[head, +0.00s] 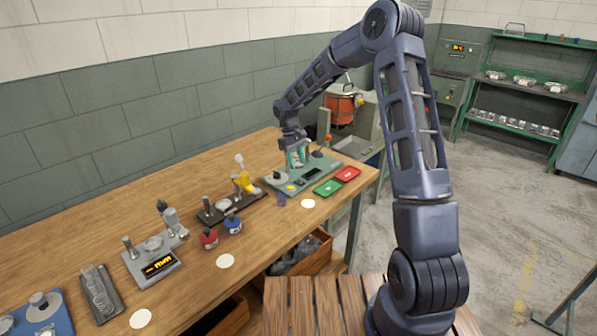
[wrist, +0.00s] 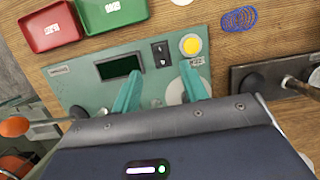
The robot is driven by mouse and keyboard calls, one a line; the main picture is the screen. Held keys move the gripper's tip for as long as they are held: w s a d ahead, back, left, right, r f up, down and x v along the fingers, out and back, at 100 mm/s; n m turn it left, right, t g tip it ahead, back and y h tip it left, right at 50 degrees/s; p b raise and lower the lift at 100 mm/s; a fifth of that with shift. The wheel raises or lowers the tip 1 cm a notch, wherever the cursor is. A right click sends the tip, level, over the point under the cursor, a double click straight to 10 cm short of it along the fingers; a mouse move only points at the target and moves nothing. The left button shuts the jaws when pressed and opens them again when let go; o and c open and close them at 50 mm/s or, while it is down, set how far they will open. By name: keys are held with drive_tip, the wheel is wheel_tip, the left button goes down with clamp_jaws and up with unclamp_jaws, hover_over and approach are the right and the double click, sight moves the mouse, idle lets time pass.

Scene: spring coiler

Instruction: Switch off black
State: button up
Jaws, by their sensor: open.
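The green spring coiler (head: 268,173) stands on the wooden bench, and its panel (wrist: 75,78) fills the middle of the wrist view. The panel has a black up-down switch plate (wrist: 160,53), a dark display (wrist: 108,70) and a round yellow button (wrist: 190,45). My gripper (wrist: 160,70) is open and empty over this panel, its teal fingers spread either side of the switch plate. In the head view my gripper (head: 297,157) is above the coiler. A black-based device (head: 212,215) stands left of it; its dark edge shows in the wrist view (wrist: 243,75).
Red (head: 348,174) and green (head: 327,187) trays sit beside the coiler. A blue-purple wire coil (wrist: 239,18) lies on the bench.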

drive_tip(key=shift+v, duration=1.65)
drive_tip(key=s+d+r+m+t, duration=0.3)
drive_tip(key=s+d+r+m, duration=0.2)
drive_tip(key=s+d+r, duration=1.3)
drive_tip(key=s+d+r+m+t+y, duration=0.1)
drive_tip(key=s+d, duration=0.3)
drive_tip(key=s, duration=0.5)
drive_tip(key=s+d+r+m+t+y, duration=0.1)
drive_tip(key=s+d+m+t, duration=0.1)
drive_tip(key=s, duration=0.8)
drive_tip(key=shift+d+r+m+t, duration=0.4)
drive_tip(key=shift+d+m, duration=0.1)
drive_tip(key=shift+d, duration=0.6)
drive_tip(key=shift+s, duration=0.1)
